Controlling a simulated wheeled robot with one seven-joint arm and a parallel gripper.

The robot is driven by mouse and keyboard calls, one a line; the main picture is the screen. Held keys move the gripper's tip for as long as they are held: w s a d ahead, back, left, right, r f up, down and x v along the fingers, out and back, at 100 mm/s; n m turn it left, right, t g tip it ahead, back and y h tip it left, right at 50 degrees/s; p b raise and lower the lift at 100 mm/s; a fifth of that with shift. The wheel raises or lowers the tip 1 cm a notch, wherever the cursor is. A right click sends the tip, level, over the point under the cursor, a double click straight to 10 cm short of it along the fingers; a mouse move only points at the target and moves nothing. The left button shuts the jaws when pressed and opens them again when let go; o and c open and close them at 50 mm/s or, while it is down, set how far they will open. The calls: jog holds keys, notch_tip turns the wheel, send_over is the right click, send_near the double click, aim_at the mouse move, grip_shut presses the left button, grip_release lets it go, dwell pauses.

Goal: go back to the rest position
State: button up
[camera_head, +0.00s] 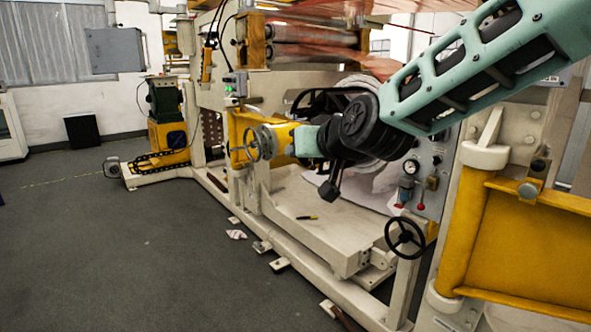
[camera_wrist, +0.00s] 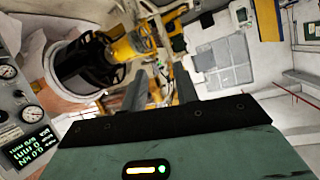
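My gripper (camera_wrist: 160,88) shows in the wrist view with its two dark fingers apart and nothing between them. In the head view my arm reaches in from the upper right. Its teal end (camera_head: 307,141) points left, in front of the machine's yellow arm and a grey handwheel (camera_head: 262,143). I cannot tell how much space lies between the gripper and the handwheel.
A small black handwheel (camera_head: 405,237) and a gauge panel (camera_head: 424,180) are on the machine's right side. A yellow frame (camera_head: 525,240) stands at far right. A dark marker-like object (camera_head: 307,217) lies on the white machine bed. The grey floor (camera_head: 120,240) at left is open.

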jog(key=s+f+n+g+p, duration=0.15)
jog(key=s+f+g, duration=0.35)
jog(key=s, duration=0.7)
jog(key=s+d+f+g+h, duration=0.2)
jog(key=s+d, duration=0.2)
jog(key=s, duration=0.3)
jog(key=s+d+f+n+g+h+p, duration=0.1)
jog(key=s+d+f+g+h, duration=0.1)
jog(key=s, duration=0.6)
jog(key=s+d+f+n+g+h+p, duration=0.1)
jog(key=s+d+f+g, duration=0.2)
jog(key=s+d, duration=0.3)
jog(key=shift+s+d+f+h, duration=0.35)
jog(key=shift+s+f+h, duration=0.05)
jog(key=shift+s, duration=0.75)
